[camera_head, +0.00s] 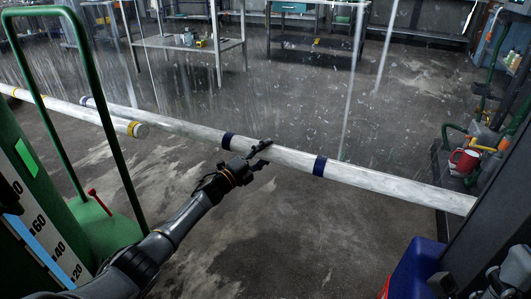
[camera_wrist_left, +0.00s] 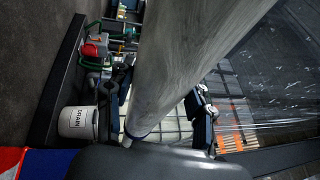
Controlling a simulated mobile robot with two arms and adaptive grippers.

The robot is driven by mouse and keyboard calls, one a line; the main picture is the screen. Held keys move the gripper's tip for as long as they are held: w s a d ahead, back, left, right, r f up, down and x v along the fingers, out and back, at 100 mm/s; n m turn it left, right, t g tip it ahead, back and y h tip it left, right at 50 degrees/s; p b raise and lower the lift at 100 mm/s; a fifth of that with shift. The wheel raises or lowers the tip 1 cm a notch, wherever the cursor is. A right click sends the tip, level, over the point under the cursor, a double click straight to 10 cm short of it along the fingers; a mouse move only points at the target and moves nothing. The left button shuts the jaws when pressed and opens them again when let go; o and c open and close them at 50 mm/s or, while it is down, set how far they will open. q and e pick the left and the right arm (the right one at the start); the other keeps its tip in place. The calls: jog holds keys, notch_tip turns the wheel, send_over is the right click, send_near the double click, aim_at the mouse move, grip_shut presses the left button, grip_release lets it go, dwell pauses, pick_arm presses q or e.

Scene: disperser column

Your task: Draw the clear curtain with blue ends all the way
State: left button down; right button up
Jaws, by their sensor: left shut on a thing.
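The clear curtain (camera_head: 300,75) hangs as a see-through sheet across the middle of the head view. Along its bottom runs a pale round bar (camera_head: 385,182) with dark blue bands; it slants down from left to right. My left gripper (camera_head: 262,155) is shut on this bar between two blue bands. In the left wrist view the bar (camera_wrist_left: 190,60) passes between the fingers, and a blue band (camera_wrist_left: 135,136) shows beyond them. The curtain sheet (camera_wrist_left: 285,60) spreads to the right there.
A second pale bar with yellow bands (camera_head: 85,116) lies at the left. A green frame (camera_head: 85,95) stands in the left foreground. A blue container (camera_head: 415,272) is at the lower right. A white bucket (camera_wrist_left: 77,122) stands near the bar. Work tables (camera_head: 190,42) stand behind the curtain.

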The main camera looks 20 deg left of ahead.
pick_arm(q)
jog(key=shift+s+f, duration=0.1)
jog(key=shift+f, duration=0.35)
jog(key=c, duration=0.5)
grip_release()
jog(key=shift+r, duration=0.15)
jog(key=v, duration=1.2)
